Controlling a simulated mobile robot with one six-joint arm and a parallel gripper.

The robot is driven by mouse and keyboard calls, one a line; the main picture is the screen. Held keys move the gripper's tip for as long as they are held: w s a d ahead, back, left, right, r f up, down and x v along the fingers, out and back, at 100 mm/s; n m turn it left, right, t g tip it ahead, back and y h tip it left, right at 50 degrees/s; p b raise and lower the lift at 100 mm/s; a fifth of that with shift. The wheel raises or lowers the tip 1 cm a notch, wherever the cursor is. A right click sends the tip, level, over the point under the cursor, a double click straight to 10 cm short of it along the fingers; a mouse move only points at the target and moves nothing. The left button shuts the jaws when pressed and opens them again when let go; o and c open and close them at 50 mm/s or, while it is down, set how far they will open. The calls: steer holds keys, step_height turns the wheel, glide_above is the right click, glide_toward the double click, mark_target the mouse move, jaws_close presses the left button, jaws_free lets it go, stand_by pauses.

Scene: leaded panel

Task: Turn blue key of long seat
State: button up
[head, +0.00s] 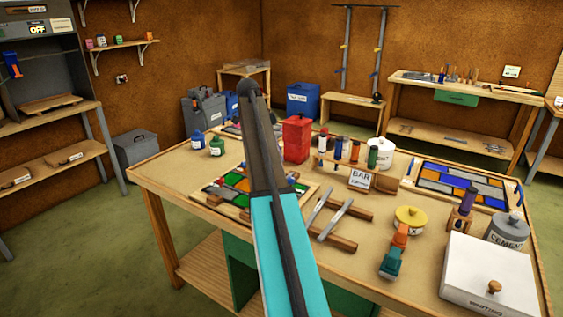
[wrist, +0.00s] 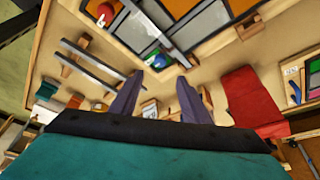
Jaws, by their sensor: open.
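My gripper (wrist: 158,88) shows in the wrist view as two grey-purple fingers, spread apart with nothing between them. I cannot tell for sure whether the blue piece is the blue key. Both lie by the edge of a leaded panel (wrist: 192,30) with grey and orange panes. In the head view the panel board (head: 222,193) lies on the table, partly covered by my arm. My gripper cannot be made out there, and no long seat is clearly readable.
Two metal bars on wooden rests (head: 338,215) lie right of the panel board. A red container (head: 297,139) and a bottle rack (head: 340,163) stand behind. A white box (head: 488,275) and yellow tin (head: 410,219) are at the right. Bare table shows at the front left.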

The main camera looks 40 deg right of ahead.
steer(key=shift+v, duration=0.9)
